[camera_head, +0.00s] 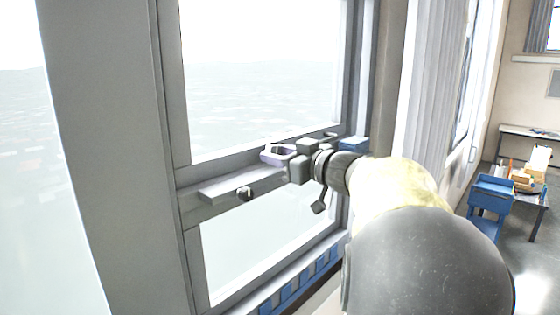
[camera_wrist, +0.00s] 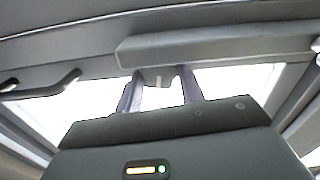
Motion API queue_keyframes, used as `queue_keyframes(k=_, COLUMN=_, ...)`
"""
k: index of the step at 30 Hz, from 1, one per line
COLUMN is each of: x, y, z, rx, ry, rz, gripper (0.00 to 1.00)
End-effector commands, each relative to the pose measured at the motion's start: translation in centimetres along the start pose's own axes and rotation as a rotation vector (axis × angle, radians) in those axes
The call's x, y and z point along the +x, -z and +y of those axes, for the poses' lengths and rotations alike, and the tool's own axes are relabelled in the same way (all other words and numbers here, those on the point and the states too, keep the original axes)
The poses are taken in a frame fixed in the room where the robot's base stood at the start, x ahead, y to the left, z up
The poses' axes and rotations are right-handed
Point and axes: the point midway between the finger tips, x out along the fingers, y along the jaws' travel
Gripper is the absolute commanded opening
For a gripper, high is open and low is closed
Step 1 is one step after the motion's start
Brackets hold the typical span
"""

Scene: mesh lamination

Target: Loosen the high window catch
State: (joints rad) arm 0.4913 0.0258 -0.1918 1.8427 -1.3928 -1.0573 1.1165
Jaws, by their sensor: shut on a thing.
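The window catch (camera_wrist: 159,80) shows in the wrist view as a small grey piece with a pale mark, on the window's cross rail. My gripper (camera_wrist: 160,73) has one finger on each side of it and is shut on it. In the head view, my gripper (camera_head: 273,154) reaches in from the right to the grey cross rail (camera_head: 206,213), between the upper and lower panes. There, the gripper hides most of the catch, and I cannot tell how far it is turned.
A dark lever (camera_wrist: 42,91) is at left in the wrist view. A blue cart (camera_head: 491,190) stands far right, beside a cluttered table.

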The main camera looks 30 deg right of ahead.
Motion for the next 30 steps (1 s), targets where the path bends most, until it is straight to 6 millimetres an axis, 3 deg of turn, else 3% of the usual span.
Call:
queue_keyframes(k=10, x=-0.05, y=-0.08, z=-0.07, rx=-0.187, ry=-0.002, rz=0.001, gripper=0.15)
queue_keyframes(k=25, x=-0.03, y=0.05, z=-0.08, rx=-0.221, ry=-0.002, rz=0.000, gripper=0.15)
queue_keyframes(k=26, x=-0.03, y=0.05, z=-0.08, rx=-0.221, ry=-0.002, rz=0.000, gripper=0.40)
queue_keyframes(k=29, x=-0.03, y=0.05, z=-0.08, rx=-0.220, ry=-0.002, rz=0.000, gripper=0.60)
queue_keyframes(k=30, x=-0.03, y=0.05, z=-0.08, rx=-0.220, ry=-0.002, rz=0.000, gripper=0.60)
